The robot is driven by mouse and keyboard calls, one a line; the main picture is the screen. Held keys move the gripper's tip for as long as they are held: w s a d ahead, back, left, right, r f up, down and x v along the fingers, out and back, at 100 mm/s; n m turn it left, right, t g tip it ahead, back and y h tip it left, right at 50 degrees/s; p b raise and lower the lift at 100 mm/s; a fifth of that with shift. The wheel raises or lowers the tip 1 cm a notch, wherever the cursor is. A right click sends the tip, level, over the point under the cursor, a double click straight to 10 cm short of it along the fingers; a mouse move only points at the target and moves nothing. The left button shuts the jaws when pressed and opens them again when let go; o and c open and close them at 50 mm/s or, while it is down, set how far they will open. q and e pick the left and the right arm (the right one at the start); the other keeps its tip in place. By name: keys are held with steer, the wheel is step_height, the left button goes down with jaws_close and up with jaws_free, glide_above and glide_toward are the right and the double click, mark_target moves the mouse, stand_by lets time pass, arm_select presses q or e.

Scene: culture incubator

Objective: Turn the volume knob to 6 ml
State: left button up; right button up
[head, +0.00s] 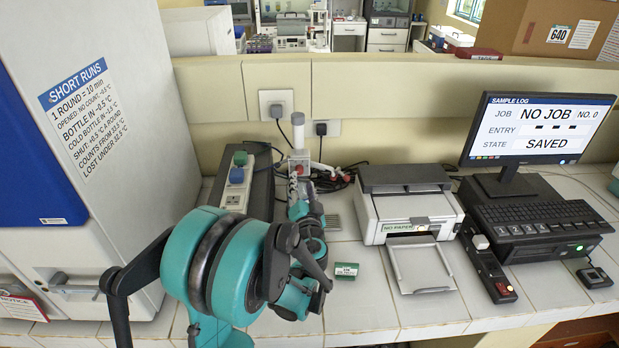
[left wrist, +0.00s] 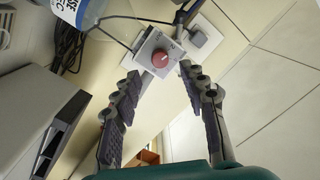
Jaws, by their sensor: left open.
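The red volume knob (left wrist: 160,58) sits on a square grey plate (left wrist: 148,44) in the left wrist view. A small light mark shows on it, but its scale is too small to read. My left gripper (left wrist: 160,72) is open, with one finger on each side of the knob's near side and nothing held between them. Whether a finger touches the plate I cannot tell. In the head view my left gripper (head: 300,190) is in front of the white dispenser (head: 298,130) at the back of the bench, and hides its lower part. My right gripper is not in view.
Cables (head: 337,182) lie behind my gripper. A monitor (head: 538,130) stands at the right. A labelled bottle (left wrist: 75,10) is near the knob in the wrist view.

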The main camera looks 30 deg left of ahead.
mark_target(300, 172)
arm_select(q)
steer(key=shift+b+x, duration=0.3)
steer(key=shift+x, duration=2.05)
jaws_close()
